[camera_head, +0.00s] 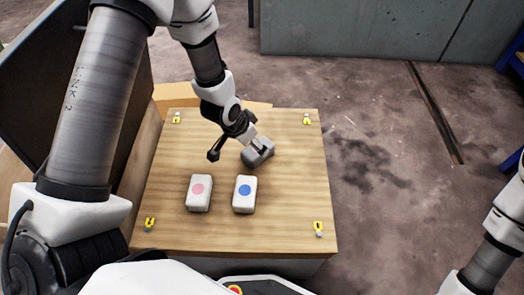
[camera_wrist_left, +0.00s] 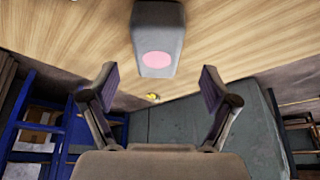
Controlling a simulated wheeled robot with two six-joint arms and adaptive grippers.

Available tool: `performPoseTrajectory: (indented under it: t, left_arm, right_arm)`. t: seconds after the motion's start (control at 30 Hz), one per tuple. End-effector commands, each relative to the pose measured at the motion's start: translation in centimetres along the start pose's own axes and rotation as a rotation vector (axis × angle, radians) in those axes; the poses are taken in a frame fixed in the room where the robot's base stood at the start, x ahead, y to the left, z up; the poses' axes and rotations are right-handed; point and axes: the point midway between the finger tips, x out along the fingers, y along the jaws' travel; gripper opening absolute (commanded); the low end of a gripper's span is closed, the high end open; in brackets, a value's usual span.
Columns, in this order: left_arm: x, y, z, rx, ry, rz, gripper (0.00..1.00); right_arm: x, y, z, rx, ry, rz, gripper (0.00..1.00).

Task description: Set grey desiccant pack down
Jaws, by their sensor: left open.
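The grey desiccant pack (camera_head: 255,157) rests on the wooden tabletop (camera_head: 289,195), turned at an angle, in the head view. My left gripper (camera_head: 237,150) is just above and left of it, and one finger partly covers the pack. In the left wrist view a grey pack with a pink round mark (camera_wrist_left: 158,30) lies beyond the spread fingers of my left gripper (camera_wrist_left: 158,85), centred between them. The fingers look apart from it on both sides. My right gripper is outside the frames; only part of my right arm shows.
A white pack with a pink dot (camera_head: 199,203) and a white pack with a blue dot (camera_head: 244,205) lie nearer me on the tabletop. Yellow marks sit at the corners. The right part of the tabletop is clear. A dark upright panel (camera_head: 35,85) stands at the left.

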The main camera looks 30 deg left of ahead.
Motion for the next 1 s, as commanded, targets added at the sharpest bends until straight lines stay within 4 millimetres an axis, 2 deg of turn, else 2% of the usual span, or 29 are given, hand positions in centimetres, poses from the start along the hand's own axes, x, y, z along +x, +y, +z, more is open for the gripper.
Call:
performPoseTrajectory:
  t: [0.2, 0.3, 0.53, 0.57, 0.6, 0.73, 0.83, 0.87, 1.0]
  left_arm:
    - [4.2, 0.4, 0.5, 0.001, -0.004, 0.000, 0.86]
    - [5.3, 0.4, 0.4, -0.002, -0.003, 0.000, 0.86]
    - [5.4, 0.4, 0.2, -0.003, -0.003, 0.000, 0.86]
    - [5.4, 0.4, 0.2, -0.004, -0.003, 0.000, 0.79]
    - [5.4, 0.4, 0.2, -0.004, -0.003, 0.000, 0.65]
    - [5.4, 0.4, 0.2, -0.004, -0.003, 0.000, 0.19]
    - [5.4, 0.4, 0.3, -0.004, -0.003, 0.000, 0.16]
    - [5.4, 0.4, 0.2, -0.004, -0.003, 0.000, 0.10]
    - [5.4, 0.4, 0.3, -0.004, -0.003, 0.000, 0.10]
  right_arm:
    - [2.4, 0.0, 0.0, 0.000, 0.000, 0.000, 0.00]
    - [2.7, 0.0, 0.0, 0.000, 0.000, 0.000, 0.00]
    - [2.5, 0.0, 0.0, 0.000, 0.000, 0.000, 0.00]
    - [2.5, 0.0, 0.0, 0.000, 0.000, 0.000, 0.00]
    - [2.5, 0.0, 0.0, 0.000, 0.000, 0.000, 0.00]
    - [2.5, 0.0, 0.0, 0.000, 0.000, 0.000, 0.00]
    - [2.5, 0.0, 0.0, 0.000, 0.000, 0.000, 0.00]
    - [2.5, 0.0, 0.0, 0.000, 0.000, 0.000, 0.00]
    - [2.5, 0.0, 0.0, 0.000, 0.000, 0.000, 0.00]
